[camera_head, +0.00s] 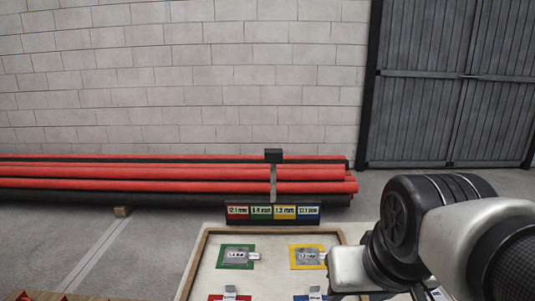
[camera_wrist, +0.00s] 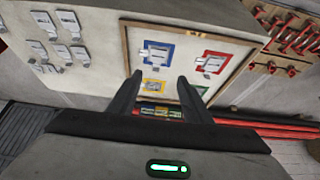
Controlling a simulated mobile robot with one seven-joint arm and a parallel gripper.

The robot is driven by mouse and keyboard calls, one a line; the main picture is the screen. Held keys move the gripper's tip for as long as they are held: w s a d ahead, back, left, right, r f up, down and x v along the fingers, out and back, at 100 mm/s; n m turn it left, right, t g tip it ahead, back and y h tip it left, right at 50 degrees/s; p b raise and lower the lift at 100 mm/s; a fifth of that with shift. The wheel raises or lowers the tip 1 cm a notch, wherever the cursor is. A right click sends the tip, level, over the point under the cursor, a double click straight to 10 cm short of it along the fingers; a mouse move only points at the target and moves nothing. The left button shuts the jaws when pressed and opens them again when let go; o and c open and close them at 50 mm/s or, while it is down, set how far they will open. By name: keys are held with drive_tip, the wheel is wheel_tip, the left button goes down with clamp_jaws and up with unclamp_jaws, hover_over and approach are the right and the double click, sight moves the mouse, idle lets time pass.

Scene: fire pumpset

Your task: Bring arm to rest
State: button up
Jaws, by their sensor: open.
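My gripper (camera_wrist: 160,76) shows in the wrist view with its two dark fingers apart and nothing between them. Behind the fingertips is a pale board with a wooden rim (camera_wrist: 124,45), carrying colored square frames. My arm (camera_head: 440,235) fills the lower right of the head view and covers the right part of the board. I cannot make out the gripper's fingers in the head view.
The board's rim (camera_head: 196,250) lies low in the head view, with a green frame (camera_head: 222,264) and a yellow frame (camera_head: 293,264). A labeled strip (camera_head: 272,222) stands behind it. Red pipes (camera_head: 180,185) lie by the block wall (camera_head: 190,70). Grey tags (camera_wrist: 68,17) show in the wrist view.

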wheel_tip(320, 180, up, 19)
drive_tip(key=s+p, duration=0.1)
drive_tip(key=p, duration=1.8)
drive_tip(key=shift+s+d, duration=0.25)
drive_tip(key=shift+s, duration=0.05)
